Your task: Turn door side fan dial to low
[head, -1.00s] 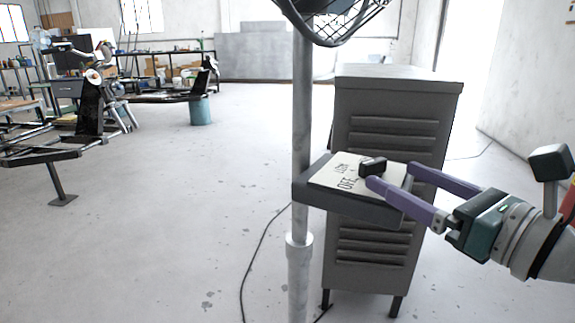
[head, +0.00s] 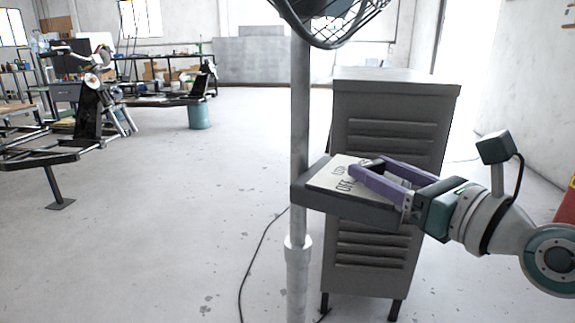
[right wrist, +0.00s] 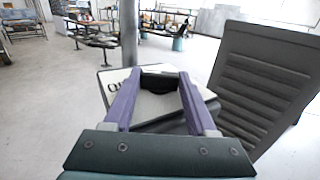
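The fan's control box (head: 345,205) is mounted on the pole and has a pale top plate (head: 328,180) with printed "OFF" and another word that is hard to read. My right gripper (head: 366,165) has its two purple fingers over the plate, reaching in from the right. In the right wrist view the black dial (right wrist: 160,80) sits between the two spread fingertips, one on each side. Whether the fingers touch it I cannot tell. In the head view the fingers mostly hide the dial, and its pointing direction is unclear. My left gripper is not in view.
The grey fan pole (head: 299,120) stands left of the box, with the fan cage (head: 335,25) above. A grey louvred cabinet (head: 385,245) stands close behind the box. A cable (head: 252,265) runs along the floor. Open floor (head: 190,200) lies to the left.

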